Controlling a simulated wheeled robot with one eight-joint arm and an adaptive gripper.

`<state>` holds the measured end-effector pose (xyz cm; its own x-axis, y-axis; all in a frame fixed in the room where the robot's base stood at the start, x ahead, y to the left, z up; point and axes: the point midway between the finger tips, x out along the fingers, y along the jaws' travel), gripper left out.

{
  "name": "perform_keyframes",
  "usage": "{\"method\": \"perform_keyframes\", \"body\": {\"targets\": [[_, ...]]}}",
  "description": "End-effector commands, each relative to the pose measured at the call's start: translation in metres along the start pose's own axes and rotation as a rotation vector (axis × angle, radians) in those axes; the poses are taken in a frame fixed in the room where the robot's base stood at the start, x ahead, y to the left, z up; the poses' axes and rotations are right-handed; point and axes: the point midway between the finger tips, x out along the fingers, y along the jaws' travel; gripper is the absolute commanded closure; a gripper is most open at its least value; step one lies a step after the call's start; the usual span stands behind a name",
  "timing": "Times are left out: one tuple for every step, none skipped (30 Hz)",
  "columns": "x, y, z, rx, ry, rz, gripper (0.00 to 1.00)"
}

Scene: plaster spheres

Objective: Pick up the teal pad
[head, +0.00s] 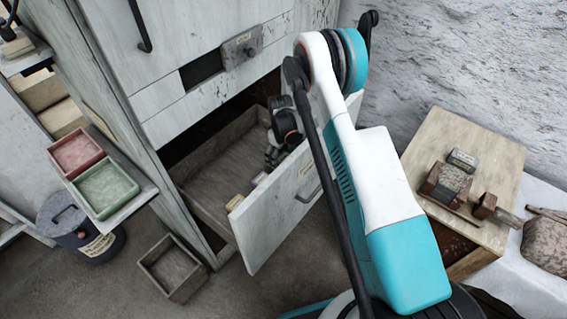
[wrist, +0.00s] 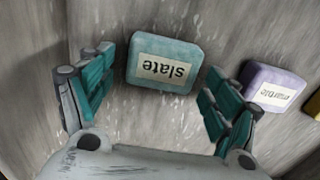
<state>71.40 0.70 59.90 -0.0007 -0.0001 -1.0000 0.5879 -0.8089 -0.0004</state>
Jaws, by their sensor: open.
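The teal pad (wrist: 164,48) lies on the wooden drawer floor in the wrist view. Its pale label reads "slate" and appears upside down. My gripper (wrist: 160,82) is open, with one finger on each side of the picture, and the pad shows between and just beyond the fingertips. Nothing is held. In the head view my gripper (head: 272,155) hangs inside the open drawer (head: 188,196), close to its front panel. The teal pad cannot be made out there, hidden behind the gripper or the panel.
A lilac pad (wrist: 270,84) labelled "marble" lies right of the teal pad, close to my right finger. A yellow pad (wrist: 300,106) sits beyond it, partly cut off. The drawer's front panel (head: 275,213) stands close to my arm. Bare drawer floor lies to the left.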

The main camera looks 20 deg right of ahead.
Motion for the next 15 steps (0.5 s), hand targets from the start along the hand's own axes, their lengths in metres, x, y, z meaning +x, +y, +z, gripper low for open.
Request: {"method": "perform_keyframes", "body": {"targets": [[0.0002, 0.0001, 0.0001, 0.0, 0.0, 0.0, 0.18], [-0.0003, 0.0, 0.0001, 0.0, 0.0, 0.0, 0.18], [-0.0007, 0.0, 0.0001, 0.0, 0.0, 0.0, 0.18], [-0.0008, 0.0, 0.0001, 0.0, 0.0, 0.0, 0.18], [-0.0009, 0.0, 0.0001, 0.0, 0.0, 0.0, 0.18], [-0.0009, 0.0001, 0.0001, 0.0, 0.0, 0.0, 0.25], [-0.0009, 0.0001, 0.0001, 0.0, 0.0, 0.0, 0.32], [-0.0009, 0.0001, 0.0, 0.0, 0.0, 0.0, 0.39], [-0.0009, 0.0001, 0.0, 0.0, 0.0, 0.0, 0.48], [-0.0009, 0.0001, 0.0, 0.0, 0.0, 0.0, 0.54], [-0.0009, 0.0001, 0.0, 0.0, 0.0, 0.0, 0.58], [-0.0009, 0.0001, 0.0, 0.0, 0.0, 0.0, 0.58], [-0.0009, 0.0001, 0.0, 0.0, 0.0, 0.0, 0.58], [-0.0009, 0.0001, 0.0, 0.0, 0.0, 0.0, 0.58], [-0.0009, 0.0001, 0.0, 0.0, 0.0, 0.0, 0.58]]}}
